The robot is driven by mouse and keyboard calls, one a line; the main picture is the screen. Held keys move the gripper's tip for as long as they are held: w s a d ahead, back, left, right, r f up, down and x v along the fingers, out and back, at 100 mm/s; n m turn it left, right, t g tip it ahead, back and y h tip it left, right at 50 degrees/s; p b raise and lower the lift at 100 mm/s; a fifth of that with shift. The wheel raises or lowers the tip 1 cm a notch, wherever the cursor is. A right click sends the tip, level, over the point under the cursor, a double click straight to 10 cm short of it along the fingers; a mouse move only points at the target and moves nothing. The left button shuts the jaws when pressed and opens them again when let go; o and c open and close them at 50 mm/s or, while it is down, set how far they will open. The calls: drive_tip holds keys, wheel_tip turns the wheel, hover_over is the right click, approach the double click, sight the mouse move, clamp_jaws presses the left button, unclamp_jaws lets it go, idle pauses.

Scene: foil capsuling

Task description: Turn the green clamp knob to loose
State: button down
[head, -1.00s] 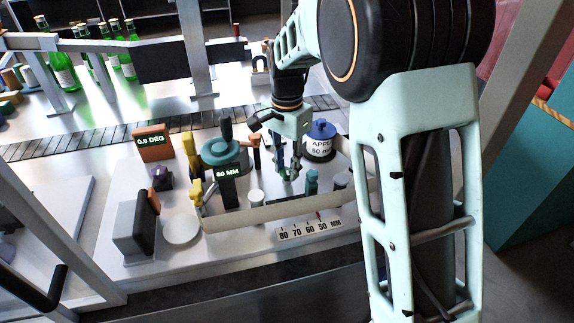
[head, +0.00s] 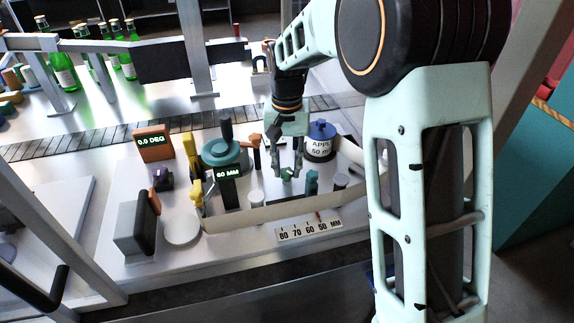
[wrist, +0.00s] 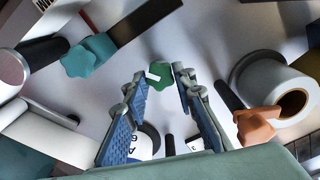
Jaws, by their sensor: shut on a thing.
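The green clamp knob (wrist: 160,75) has a lobed rim and a white pointer mark that points left in the wrist view. My gripper (wrist: 160,77) points down with its two blue-padded fingertips on either side of the knob, shut on it. In the head view my gripper (head: 288,172) is over the white work plate, with the small green knob (head: 287,174) at its tips, partly hidden by the fingers. No label for loose or tight can be read.
A teal knob (wrist: 90,55) and an orange knob (wrist: 255,125) stand close on either side. A blue-topped labelled container (head: 320,142) stands behind right. A millimetre scale (head: 309,230) lies in front, and a "60 MM" display (head: 228,174) stands to the left.

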sight(286, 171)
drive_tip(key=n, duration=0.5)
drive_tip(key=shift+r+n, duration=0.1)
drive_tip(key=shift+n, duration=0.2)
drive_tip(key=n+p, duration=0.1)
drive_tip(key=n, duration=0.4)
idle(0.4)
drive_tip(key=c, duration=1.6)
unclamp_jaws()
wheel_tip(286, 171, up, 12)
